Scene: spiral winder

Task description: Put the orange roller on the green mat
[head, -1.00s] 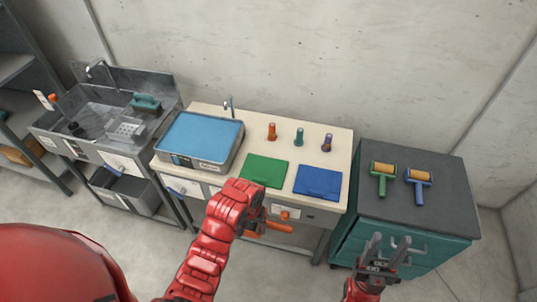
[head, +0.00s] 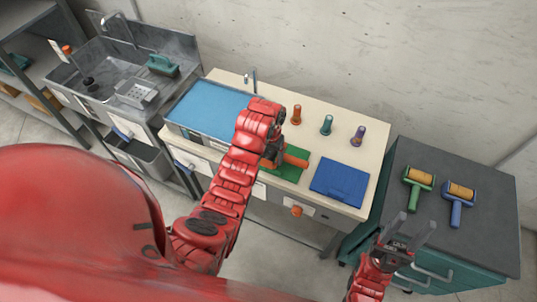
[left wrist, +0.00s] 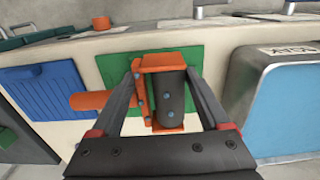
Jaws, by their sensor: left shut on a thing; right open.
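My left gripper (head: 274,153) is shut on the orange roller (head: 296,161), over the green mat (head: 288,174). In the left wrist view the roller's orange frame and dark drum (left wrist: 172,97) are between the fingers, with its orange handle (left wrist: 90,101) pointing left. The green mat (left wrist: 203,60) shows behind it; whether the roller touches the mat I cannot tell. My arm hides part of the mat in the head view. My right gripper (head: 412,227) is open and empty, in front of the teal cabinet.
A blue mat (head: 341,180) lies right of the green one. A blue-topped tray (head: 210,105) is on the left. Orange (head: 296,115), teal (head: 327,125) and purple (head: 358,136) pegs stand behind. Green (head: 417,185) and blue (head: 458,200) rollers lie on the dark cabinet top.

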